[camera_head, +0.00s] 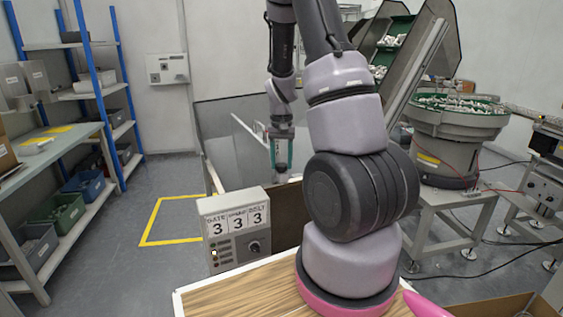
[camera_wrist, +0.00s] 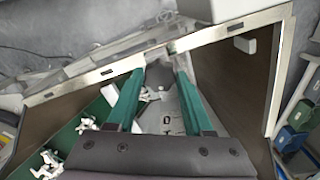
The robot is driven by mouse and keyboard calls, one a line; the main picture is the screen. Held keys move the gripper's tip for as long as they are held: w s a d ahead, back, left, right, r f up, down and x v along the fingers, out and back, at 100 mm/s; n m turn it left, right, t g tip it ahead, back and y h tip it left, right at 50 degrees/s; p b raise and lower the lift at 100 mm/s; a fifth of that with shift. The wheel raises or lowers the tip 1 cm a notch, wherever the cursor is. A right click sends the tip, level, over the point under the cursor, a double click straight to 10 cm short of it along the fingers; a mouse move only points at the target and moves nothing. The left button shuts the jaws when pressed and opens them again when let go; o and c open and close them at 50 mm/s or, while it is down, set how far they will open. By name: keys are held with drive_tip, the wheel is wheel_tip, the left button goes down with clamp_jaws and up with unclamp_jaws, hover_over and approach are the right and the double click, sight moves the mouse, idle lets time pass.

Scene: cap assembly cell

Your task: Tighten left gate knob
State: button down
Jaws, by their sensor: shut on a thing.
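My gripper (camera_head: 280,168) reaches down at the hopper in the middle of the head view, its green fingers pointing downward. In the wrist view the two green fingers of my gripper (camera_wrist: 159,74) are closed on a small grey piece, the gate knob (camera_wrist: 158,84), between their tips. The fingers hide part of the knob, and its turning angle cannot be told. A grey plate (camera_wrist: 168,118) with dark lettering shows between the fingers, below the knob.
In the wrist view, a green tray (camera_wrist: 98,112) with white parts lies left of the fingers. A bowl feeder (camera_head: 450,130) stands at the right.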

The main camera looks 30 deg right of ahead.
sight(281, 165)
drive_tip(key=shift+c, duration=1.5)
unclamp_jaws()
wheel_tip(281, 165, up, 11)
drive_tip(key=shift+f, duration=0.1)
